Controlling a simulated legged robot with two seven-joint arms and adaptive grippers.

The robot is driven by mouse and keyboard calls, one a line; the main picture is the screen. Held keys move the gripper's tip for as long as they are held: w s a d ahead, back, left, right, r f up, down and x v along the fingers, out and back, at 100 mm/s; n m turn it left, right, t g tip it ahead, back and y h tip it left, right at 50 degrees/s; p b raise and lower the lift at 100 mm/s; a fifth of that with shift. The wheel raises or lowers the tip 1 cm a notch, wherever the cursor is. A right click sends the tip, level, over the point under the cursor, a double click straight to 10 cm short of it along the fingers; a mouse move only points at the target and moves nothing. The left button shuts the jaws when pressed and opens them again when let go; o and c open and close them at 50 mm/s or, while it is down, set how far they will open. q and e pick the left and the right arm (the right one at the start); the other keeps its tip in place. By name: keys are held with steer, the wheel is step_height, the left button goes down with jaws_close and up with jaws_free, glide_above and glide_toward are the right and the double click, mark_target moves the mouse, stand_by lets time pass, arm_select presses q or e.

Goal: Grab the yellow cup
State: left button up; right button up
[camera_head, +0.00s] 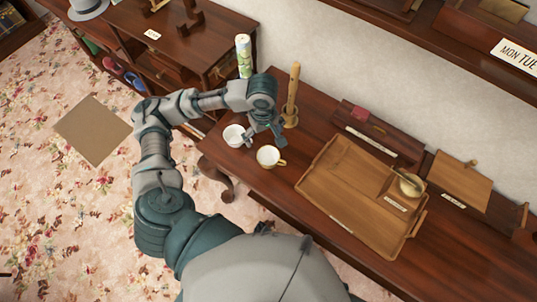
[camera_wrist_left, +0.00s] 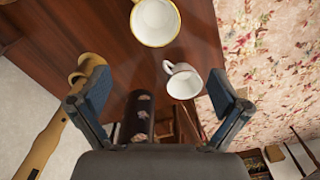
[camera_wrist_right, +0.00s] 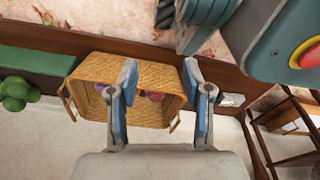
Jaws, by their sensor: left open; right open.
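The yellow-rimmed cup (camera_head: 268,157) stands upright on the dark wooden table. A plain white cup (camera_head: 233,136) stands just left of it, near the table's edge. In the left wrist view the yellow-rimmed cup (camera_wrist_left: 155,22) is at the top, beyond the fingertips, and the white cup (camera_wrist_left: 185,82) is nearer, between the spread fingers. My left gripper (camera_head: 266,132) is open and empty, just behind the cups; it also shows in its wrist view (camera_wrist_left: 160,100). My right gripper (camera_wrist_right: 160,95) is open and empty, seen over a wicker basket.
A wooden tray (camera_head: 335,180) lies right of the cups. In the right wrist view, the wicker basket (camera_wrist_right: 95,80) holds small coloured items.

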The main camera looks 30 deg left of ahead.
arm_select(q)
steer(key=b, duration=0.2)
glide_above(268, 155)
steer(key=f, duration=0.7)
steer(key=shift+w+f, duration=0.25)
steer(key=shift+f, duration=0.1)
steer(key=shift+s+a+f, duration=0.15)
steer(key=shift+a+f, duration=0.05)
steer(key=shift+f, duration=0.25)
step_height(268, 155, down, 5)
steer(key=shift+s+d+r+b, duration=0.1)
steer(key=shift+s+r+b, duration=0.1)
steer(key=shift+b, duration=0.7)
steer(key=shift+d+f, duration=0.15)
steer(key=shift+f, duration=0.1)
steer(key=shift+d+r, duration=0.1)
steer(key=shift+d, duration=0.2)
arm_select(e)
steer(key=w+r, duration=0.6)
steer(key=r, duration=0.3)
steer(key=shift+w+a, duration=0.15)
steer(key=shift+w, duration=0.1)
arm_select(q)
steer(key=shift+a, duration=0.1)
steer(key=c, duration=0.8)
steer(key=shift+a, duration=0.1)
steer(key=shift+c, duration=1.3)
steer(key=shift+a, duration=0.15)
arm_select(e)
steer(key=shift+a, duration=0.3)
